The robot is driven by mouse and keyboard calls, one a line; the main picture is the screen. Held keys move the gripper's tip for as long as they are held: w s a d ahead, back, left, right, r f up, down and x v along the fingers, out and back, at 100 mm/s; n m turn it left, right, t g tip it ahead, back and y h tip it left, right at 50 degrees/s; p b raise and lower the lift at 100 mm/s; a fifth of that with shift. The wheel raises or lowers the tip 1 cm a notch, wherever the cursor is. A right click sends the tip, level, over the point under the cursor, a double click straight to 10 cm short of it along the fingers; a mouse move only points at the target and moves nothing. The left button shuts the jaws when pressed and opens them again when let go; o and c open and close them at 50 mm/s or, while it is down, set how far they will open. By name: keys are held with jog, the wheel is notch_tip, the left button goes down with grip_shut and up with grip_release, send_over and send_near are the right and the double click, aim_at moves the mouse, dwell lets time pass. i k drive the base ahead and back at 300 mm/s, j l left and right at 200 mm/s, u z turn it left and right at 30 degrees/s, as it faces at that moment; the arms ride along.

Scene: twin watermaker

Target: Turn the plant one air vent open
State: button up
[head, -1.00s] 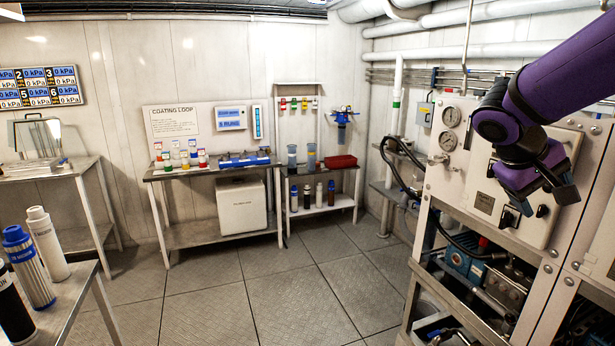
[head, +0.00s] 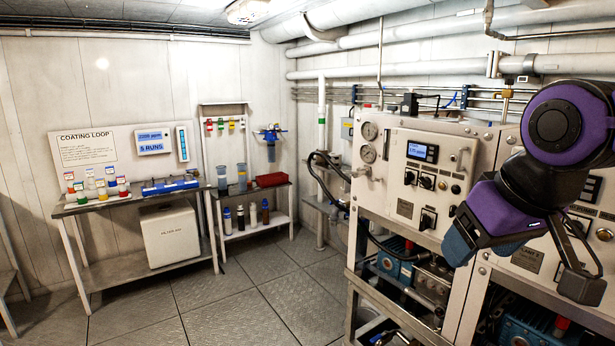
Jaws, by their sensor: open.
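A white plant cabinet (head: 478,155) stands at the right, with a control panel (head: 405,200) on its front. The panel carries a lit display (head: 422,151), several dark knobs and a rotary switch (head: 428,218). Two round gauges (head: 369,131) and a small metal valve fitting (head: 362,171) sit left of the panel. I cannot tell which fitting is the plant one air vent. My gripper (head: 520,262) is open and empty, in front of the cabinets at the right. It hides part of a second panel (head: 590,225).
Pipes (head: 430,62) run along the wall above the cabinets. A blue pump (head: 393,266) and hoses fill the open frame below the panel. A bench with bottles (head: 150,190) and a shelf (head: 245,190) stand at the back left. The floor (head: 235,300) between is clear.

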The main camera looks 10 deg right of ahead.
aim_at(509, 83)
jog(key=z, duration=1.1)
